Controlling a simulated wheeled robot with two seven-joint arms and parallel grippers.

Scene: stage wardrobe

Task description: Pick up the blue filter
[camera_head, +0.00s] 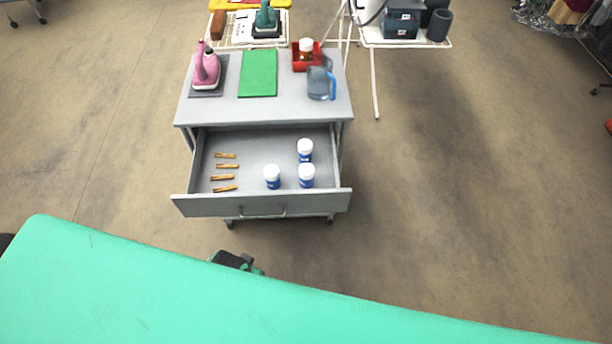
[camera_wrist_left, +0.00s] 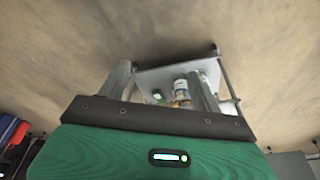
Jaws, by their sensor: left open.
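I cannot pick out a blue filter for certain in either view. The blue things I see in the head view are several small white-capped bottles with blue bodies (camera_head: 272,177) in the open drawer, and a clear jug with a blue handle (camera_head: 321,84) on the cart top. My left gripper (camera_wrist_left: 160,72) is open in the left wrist view, with nothing held between its fingers. Beyond its fingers is a pale shelf (camera_wrist_left: 150,82) bearing a small green thing and white-and-yellow containers, partly hidden by the right finger. My right gripper is in neither view.
A mint-green padded surface (camera_head: 200,300) fills the foreground. Behind it stands a grey cart whose drawer (camera_head: 245,145) is pulled out, with wooden clothespins (camera_head: 223,178) inside. A pink bottle (camera_head: 206,70), green mat (camera_head: 258,73) and red bin (camera_head: 301,62) sit on top. Floor is open on both sides.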

